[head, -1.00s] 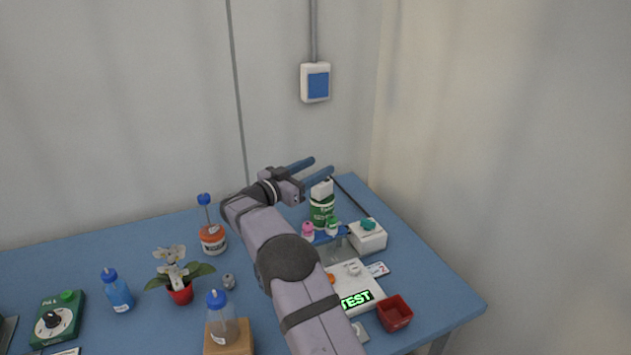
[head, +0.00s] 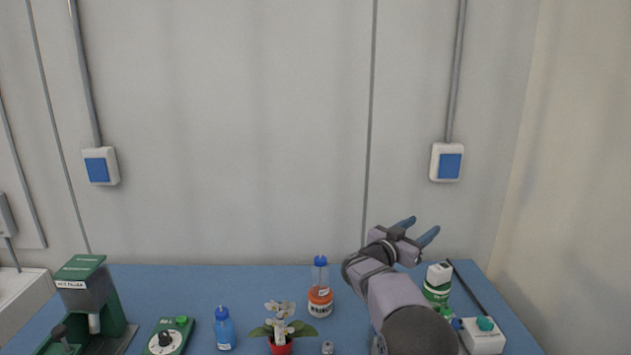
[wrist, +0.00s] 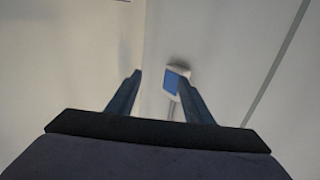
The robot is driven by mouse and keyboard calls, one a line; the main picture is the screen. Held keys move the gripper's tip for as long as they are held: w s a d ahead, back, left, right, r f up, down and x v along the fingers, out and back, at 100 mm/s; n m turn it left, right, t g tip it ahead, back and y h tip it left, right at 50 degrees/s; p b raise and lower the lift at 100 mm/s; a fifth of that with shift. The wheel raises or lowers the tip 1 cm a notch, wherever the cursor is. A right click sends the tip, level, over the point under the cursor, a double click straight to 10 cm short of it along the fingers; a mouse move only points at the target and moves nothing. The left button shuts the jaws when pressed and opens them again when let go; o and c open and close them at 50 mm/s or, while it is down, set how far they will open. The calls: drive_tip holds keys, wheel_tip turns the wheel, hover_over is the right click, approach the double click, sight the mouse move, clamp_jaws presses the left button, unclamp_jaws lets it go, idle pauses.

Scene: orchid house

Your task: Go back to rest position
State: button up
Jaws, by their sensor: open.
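My gripper (head: 420,228) is raised over the back right of the blue table in the head view, its two blue-grey fingers spread apart with nothing between them. In the wrist view, my gripper (wrist: 158,92) is also open and empty, facing the pale wall. A wall box with a blue face (wrist: 176,82) shows beyond the fingers. My arm reaches up from the lower right of the head view and hides part of the table behind it.
On the table (head: 200,286) stand a green pot-filler machine (head: 84,295), a green dial box (head: 168,338), a blue bottle (head: 224,330), a potted orchid (head: 280,328), an orange-filled bottle (head: 320,290), a green-and-white container (head: 437,284) and a white box (head: 483,338). Wall boxes hang behind.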

drive_tip(key=a+r+n+t+y+p, duration=0.2)
drive_tip(key=a+n+t+y, duration=0.15)
drive_tip(key=a+y, duration=0.25)
drive_tip(key=s+a+f+n+g+y+p, duration=0.3)
drive_tip(key=s+a+f+n+y, duration=0.3)
drive_tip(key=s+a, duration=0.25)
drive_tip(key=s+f+g+p, duration=0.2)
drive_tip(key=s+f+g, duration=0.3)
drive_tip(key=s, duration=1.4)
drive_tip(key=s+f+g+y+p, duration=0.1)
drive_tip(key=s+f+g, duration=0.4)
drive_tip(key=s, duration=1.4)
drive_tip(key=shift+s+g+p, duration=0.2)
drive_tip(key=shift+g+p, duration=0.25)
drive_tip(key=shift+g, duration=0.8)
drive_tip(key=shift+f+n, duration=0.1)
drive_tip(key=shift+n, duration=0.15)
